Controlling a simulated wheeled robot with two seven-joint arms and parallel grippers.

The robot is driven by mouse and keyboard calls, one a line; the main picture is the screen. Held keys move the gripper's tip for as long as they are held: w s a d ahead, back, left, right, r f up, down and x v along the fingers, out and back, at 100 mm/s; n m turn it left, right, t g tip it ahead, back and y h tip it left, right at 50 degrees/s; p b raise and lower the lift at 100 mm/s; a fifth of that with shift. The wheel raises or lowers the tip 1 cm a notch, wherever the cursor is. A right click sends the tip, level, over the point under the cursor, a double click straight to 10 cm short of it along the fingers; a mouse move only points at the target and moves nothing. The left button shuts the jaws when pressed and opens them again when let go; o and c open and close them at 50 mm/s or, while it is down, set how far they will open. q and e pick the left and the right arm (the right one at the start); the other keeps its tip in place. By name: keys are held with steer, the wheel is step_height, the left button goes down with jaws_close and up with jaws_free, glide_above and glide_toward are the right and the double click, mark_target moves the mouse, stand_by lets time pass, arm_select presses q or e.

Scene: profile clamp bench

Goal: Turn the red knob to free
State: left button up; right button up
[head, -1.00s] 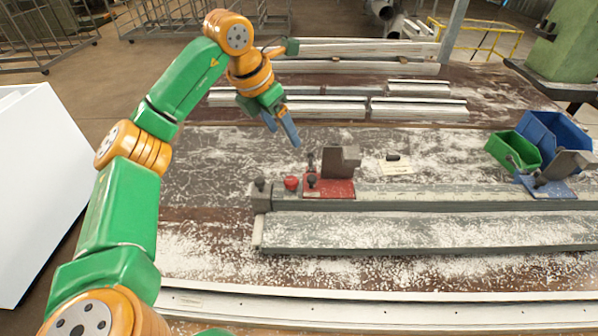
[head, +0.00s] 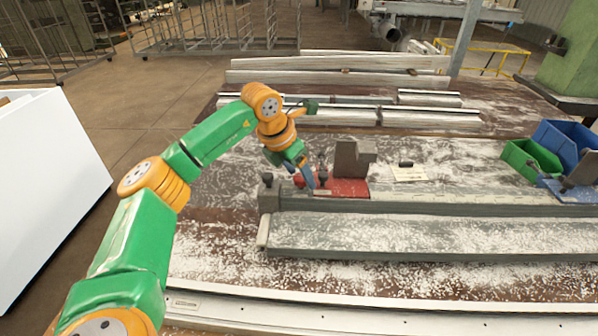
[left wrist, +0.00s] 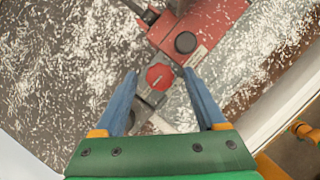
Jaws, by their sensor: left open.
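The red knob (left wrist: 160,77) shows in the left wrist view as a round, lobed cap with a pale mark. It sits beside the red clamp plate (left wrist: 218,24), which also shows in the head view (head: 346,188). My left gripper (head: 308,181) is open, its blue fingers pointing down at the knob. In the left wrist view the fingertips (left wrist: 159,71) lie on either side of the knob with gaps. I cannot tell if they are down at its height. In the head view the fingers largely hide the knob. My right gripper is not in view.
A grey clamp block (head: 350,160) stands on the red plate, with dark knobs near it. The grey rail (head: 450,206) runs right. A pale card (head: 409,174) lies behind it. Green (head: 530,158) and blue (head: 566,140) bins stand at right. Metal profiles lie at the back.

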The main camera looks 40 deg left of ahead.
arm_select(q)
steer(key=shift+w+f, duration=0.1)
steer(key=shift+f, duration=0.05)
jaws_close()
steer(key=n+y, duration=0.2)
steer(key=n, duration=0.2)
steer(key=shift+d+n, duration=0.15)
steer(key=shift+n, duration=0.25)
steer(key=n, duration=0.2)
steer(key=n+y, duration=0.1)
steer(key=n, duration=0.1)
steer(key=shift+d+n+y, duration=0.1)
steer(key=shift+n+y, duration=0.2)
steer(key=n+g, duration=0.1)
steer(key=n, duration=0.1)
steer(key=n+y, duration=0.1)
steer(key=n, duration=0.1)
steer(key=shift+w+d+g, duration=0.1)
steer(key=shift+g, duration=0.3)
steer(key=shift+n+g+y+p, duration=0.3)
steer(key=shift+n+g+p, duration=0.3)
steer(key=shift+n, duration=1.5)
